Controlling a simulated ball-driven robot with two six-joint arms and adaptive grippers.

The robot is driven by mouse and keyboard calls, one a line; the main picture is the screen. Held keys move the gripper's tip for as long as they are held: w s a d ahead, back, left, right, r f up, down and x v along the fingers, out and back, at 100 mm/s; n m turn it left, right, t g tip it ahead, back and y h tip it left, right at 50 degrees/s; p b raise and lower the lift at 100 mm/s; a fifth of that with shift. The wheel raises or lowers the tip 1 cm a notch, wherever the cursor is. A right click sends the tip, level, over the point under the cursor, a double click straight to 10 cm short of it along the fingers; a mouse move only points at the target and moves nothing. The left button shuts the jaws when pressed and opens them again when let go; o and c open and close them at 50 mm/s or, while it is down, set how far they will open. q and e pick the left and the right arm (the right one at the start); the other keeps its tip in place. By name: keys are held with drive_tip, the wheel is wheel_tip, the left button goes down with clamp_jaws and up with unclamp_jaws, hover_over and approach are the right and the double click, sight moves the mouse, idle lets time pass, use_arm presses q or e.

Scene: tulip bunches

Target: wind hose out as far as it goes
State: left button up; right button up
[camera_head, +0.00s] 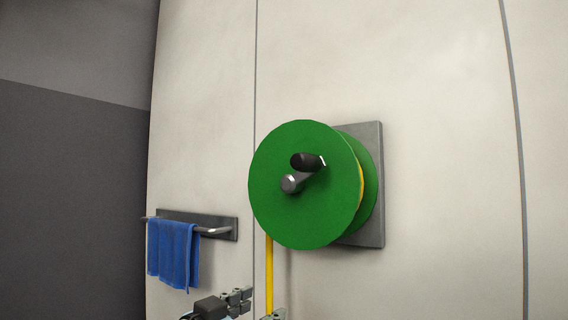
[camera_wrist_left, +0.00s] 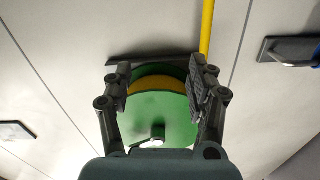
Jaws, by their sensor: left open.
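A green hose reel (camera_head: 300,220) is mounted on a grey wall plate (camera_head: 370,215) in the head view. Its crank has a dark knob (camera_head: 306,161) that sits above and slightly right of the hub. Yellow hose (camera_head: 269,275) hangs straight down from the reel's left side, and some yellow shows between the discs. My left gripper (camera_head: 258,303) is at the bottom edge, below the reel and beside the hose, partly cut off. In the left wrist view, the reel (camera_wrist_left: 165,110) shows beyond the open, empty fingers, and the hose (camera_wrist_left: 207,30) runs outside them. My right gripper is not in view.
A blue towel (camera_head: 173,254) hangs on a rail with a dark wall plate (camera_head: 224,223) left of the reel. The pale panelled wall (camera_head: 440,120) is bare above and right of the reel. A dark wall (camera_head: 65,200) stands at far left.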

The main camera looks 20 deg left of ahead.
use_arm(q)
drive_tip(key=shift+v, duration=2.95)
drive_tip(key=s+a+f+n+g+y+p, duration=0.1)
drive_tip(key=s+a+f+g, duration=0.3)
drive_tip(key=f, duration=0.8)
drive_tip(key=s+f+n+g+y+p, duration=0.15)
drive_tip(key=s+f, duration=0.35)
drive_tip(key=f, duration=0.7)
drive_tip(key=s+a+f+g+y, duration=0.15)
drive_tip(key=s+f, duration=0.35)
drive_tip(key=f, duration=0.7)
drive_tip(key=s+a+f+g+y, duration=0.15)
drive_tip(key=s+f+g, duration=0.35)
drive_tip(key=s+f, duration=1)
drive_tip(key=s+a+f+n+g, duration=0.1)
drive_tip(key=s+f+g, duration=0.1)
drive_tip(key=s, duration=1)
drive_tip(key=s+a+f+n+g+y, duration=0.1)
drive_tip(key=s+f, duration=0.3)
drive_tip(key=s, duration=0.8)
drive_tip(key=shift+s+a+f+g, duration=0.15)
drive_tip(key=shift+a+g, duration=0.45)
drive_tip(key=shift+a, duration=0.15)
